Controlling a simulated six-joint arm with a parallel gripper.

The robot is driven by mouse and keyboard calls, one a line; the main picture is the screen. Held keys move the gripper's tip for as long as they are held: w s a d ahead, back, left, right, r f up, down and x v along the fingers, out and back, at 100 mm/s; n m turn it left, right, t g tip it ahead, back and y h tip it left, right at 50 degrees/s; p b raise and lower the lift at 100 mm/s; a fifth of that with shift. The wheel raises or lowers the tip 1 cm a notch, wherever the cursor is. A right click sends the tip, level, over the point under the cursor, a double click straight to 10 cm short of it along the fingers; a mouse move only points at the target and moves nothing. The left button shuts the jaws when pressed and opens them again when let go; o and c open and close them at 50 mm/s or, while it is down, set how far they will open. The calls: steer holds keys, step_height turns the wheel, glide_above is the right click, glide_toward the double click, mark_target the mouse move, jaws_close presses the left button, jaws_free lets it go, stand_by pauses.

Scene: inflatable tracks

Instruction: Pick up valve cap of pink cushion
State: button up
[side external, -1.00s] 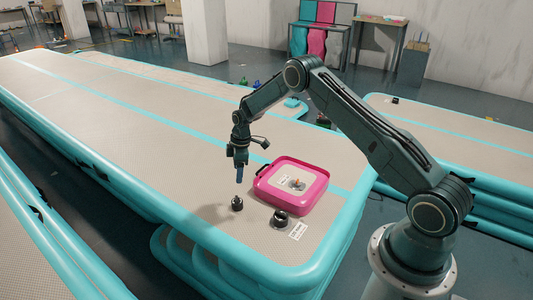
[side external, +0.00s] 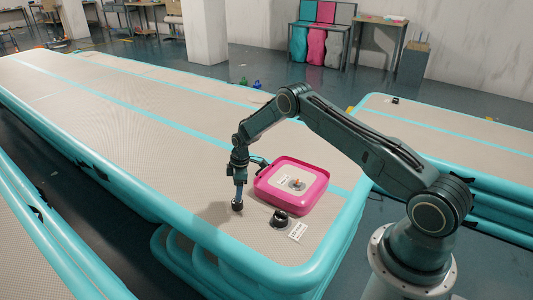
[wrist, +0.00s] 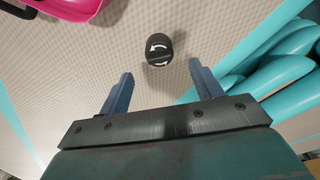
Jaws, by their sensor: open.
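The pink cushion (side external: 293,186) lies on the beige track, with a valve fitting (side external: 297,184) on its top. A small dark cap (side external: 237,206) stands on the track left of the cushion. In the wrist view, a black cap (wrist: 159,49) with white arrow markings stands ahead of my gripper (wrist: 160,88), centred between the fingers but beyond their tips. The fingers are spread and empty. In the side view, my gripper (side external: 238,198) points down right at the small cap, partly covering it. The pink cushion shows at the wrist view's top left (wrist: 68,8).
A larger black round part (side external: 280,219) sits on the track in front of the cushion, beside a white label (side external: 298,231). The track's turquoise edge (side external: 232,262) runs along the near side. The track to the left is clear.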

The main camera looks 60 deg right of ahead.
steer(key=shift+f, duration=0.75)
steer(key=shift+f, duration=0.1)
steer(key=shift+w+a+f, duration=0.15)
steer(key=shift+f, duration=1.1)
steer(key=shift+w+a+f, duration=0.1)
steer(key=shift+w+f, duration=0.05)
steer(key=shift+f, duration=1.05)
steer(key=shift+c, duration=0.3)
steer(key=c, duration=1.1)
steer(key=shift+o, duration=0.2)
steer(key=shift+r, duration=0.1)
step_height(320, 180, up, 20)
